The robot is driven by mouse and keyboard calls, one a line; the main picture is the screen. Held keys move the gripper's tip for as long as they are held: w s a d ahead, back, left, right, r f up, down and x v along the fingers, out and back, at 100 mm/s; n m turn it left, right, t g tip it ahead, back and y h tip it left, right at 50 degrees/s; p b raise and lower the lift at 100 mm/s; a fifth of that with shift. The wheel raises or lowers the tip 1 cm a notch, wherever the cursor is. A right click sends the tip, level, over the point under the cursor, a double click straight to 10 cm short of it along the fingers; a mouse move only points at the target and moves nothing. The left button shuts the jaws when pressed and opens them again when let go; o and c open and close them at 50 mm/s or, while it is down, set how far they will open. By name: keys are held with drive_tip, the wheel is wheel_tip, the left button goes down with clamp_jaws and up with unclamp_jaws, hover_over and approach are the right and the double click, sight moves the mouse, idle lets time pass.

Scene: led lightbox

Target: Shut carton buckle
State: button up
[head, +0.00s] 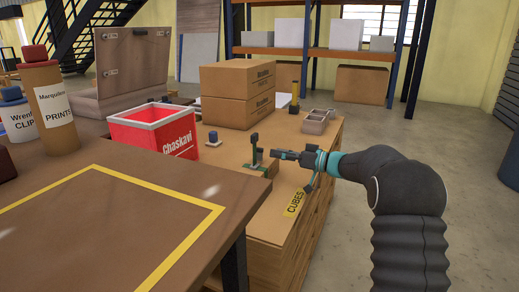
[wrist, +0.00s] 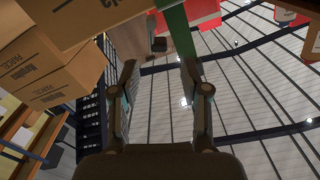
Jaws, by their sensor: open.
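My gripper (head: 277,154) is open and empty in the head view, pointing left above the tan carton-like surface (head: 225,160). In the wrist view the two fingers are spread (wrist: 159,68). A green strip (wrist: 173,32) and a brown piece with a dark block (wrist: 157,44) lie beyond the tips, apart from them. An open brown case (head: 133,65) with small clasps on its raised lid stands at the back left.
A red bin (head: 153,131) and stacked boxes (head: 237,95) stand behind the fixture. A brown table (head: 60,215) with a yellow outline fills the front left.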

sight(263, 150)
drive_tip(key=p+x, duration=0.1)
drive_tip(key=x, duration=0.6)
drive_tip(key=shift+w+a, duration=0.1)
drive_tip(key=shift+a, duration=0.2)
clamp_jaws()
drive_tip(key=shift+d, duration=0.2)
drive_tip(key=shift+a+f, duration=0.1)
drive_tip(key=shift+a, duration=0.1)
